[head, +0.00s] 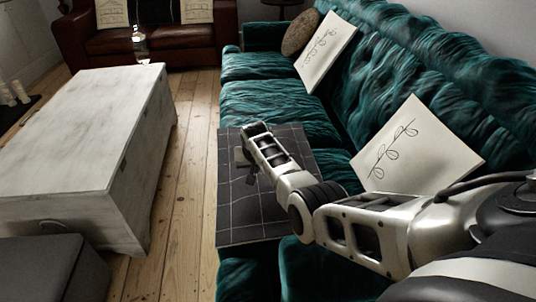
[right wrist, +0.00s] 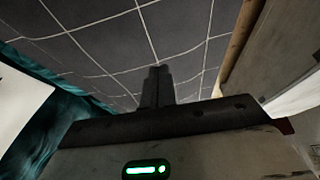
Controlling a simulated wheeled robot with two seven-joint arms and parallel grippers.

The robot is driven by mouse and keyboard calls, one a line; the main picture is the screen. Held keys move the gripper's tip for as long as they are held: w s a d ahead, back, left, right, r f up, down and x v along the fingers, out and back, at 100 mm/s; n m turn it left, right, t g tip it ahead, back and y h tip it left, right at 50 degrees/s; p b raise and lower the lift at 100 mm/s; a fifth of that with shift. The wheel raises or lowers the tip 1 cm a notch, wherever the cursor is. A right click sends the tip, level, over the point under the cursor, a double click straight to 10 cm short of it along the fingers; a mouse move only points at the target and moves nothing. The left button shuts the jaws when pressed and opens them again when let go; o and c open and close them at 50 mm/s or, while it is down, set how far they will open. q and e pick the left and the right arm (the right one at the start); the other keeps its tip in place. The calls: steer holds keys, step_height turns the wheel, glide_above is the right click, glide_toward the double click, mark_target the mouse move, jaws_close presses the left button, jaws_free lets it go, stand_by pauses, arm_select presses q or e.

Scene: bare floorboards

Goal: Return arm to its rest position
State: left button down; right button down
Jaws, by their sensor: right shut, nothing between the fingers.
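My right arm (head: 350,225) comes in from the right and reaches out over the teal sofa. Its gripper (head: 243,160) is at the far end, above a dark panel with pale grid lines (head: 240,222). In the right wrist view the fingers (right wrist: 157,84) are together with nothing between them, and the gridded panel (right wrist: 90,45) fills the view beyond them. Whether the gripper touches the panel cannot be told. My left gripper is not in view.
The teal sofa (head: 275,100) runs along the right with cream cushions (head: 420,150) and a brown cushion (head: 300,32). A whitewashed chest (head: 85,130) stands left, a grey block (head: 45,270) at front left. Bare floorboards (head: 185,170) lie between. A brown leather sofa (head: 150,42) is behind.

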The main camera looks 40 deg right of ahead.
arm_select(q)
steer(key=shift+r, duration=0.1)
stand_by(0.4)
